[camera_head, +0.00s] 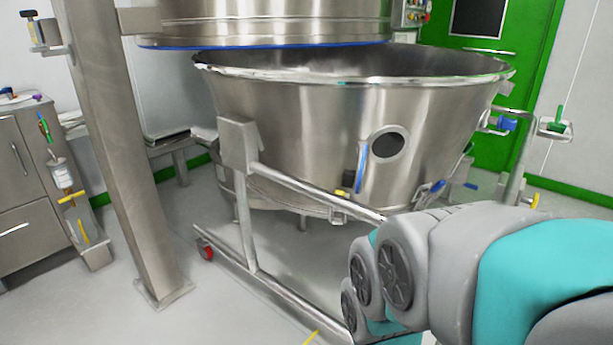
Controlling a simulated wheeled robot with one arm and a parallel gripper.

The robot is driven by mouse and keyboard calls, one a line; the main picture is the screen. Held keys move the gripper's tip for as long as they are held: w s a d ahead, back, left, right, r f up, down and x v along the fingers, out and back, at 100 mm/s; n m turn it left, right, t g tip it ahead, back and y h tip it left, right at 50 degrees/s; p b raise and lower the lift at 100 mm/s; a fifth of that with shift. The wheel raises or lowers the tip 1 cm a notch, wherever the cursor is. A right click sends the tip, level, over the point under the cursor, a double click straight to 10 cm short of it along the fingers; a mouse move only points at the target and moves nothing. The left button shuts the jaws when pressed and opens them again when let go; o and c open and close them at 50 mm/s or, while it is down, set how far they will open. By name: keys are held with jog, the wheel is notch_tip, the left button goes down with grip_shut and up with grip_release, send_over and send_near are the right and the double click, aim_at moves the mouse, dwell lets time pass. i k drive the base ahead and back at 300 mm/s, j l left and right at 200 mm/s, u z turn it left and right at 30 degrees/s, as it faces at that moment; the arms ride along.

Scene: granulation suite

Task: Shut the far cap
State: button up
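I cannot make out for certain which part is the far cap. A large steel bowl (290,120) on a wheeled frame fills the middle, its top open below a steel upper section (265,20) with a blue lower edge. A dark round port or window (387,143) is on the bowl's side, with a blue handle (361,166) to its left. Another blue-handled fitting (430,190) sits low on the bowl's right side. My grey and teal arm reaches in from the lower right. My gripper is not in view, so its state and distance from these parts do not show.
The bowl's frame (285,297) has a low rail and a red caster (207,253). A steel column (120,140) stands at left, beside a cabinet (22,195). A green door (490,55) is at the back right. Floor between column and frame is clear.

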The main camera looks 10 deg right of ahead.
aim_at(352, 179)
jog(key=i+j+z, duration=0.2)
jog(key=z, duration=0.25)
jog(key=i+j+z, duration=0.2)
jog(key=j+z, duration=0.25)
jog(key=k+l+z, duration=0.15)
jog(key=z, duration=0.25)
jog(key=k+l+z, duration=0.1)
jog(key=z, duration=0.35)
jog(key=u, duration=0.15)
jog(key=i+j, duration=0.05)
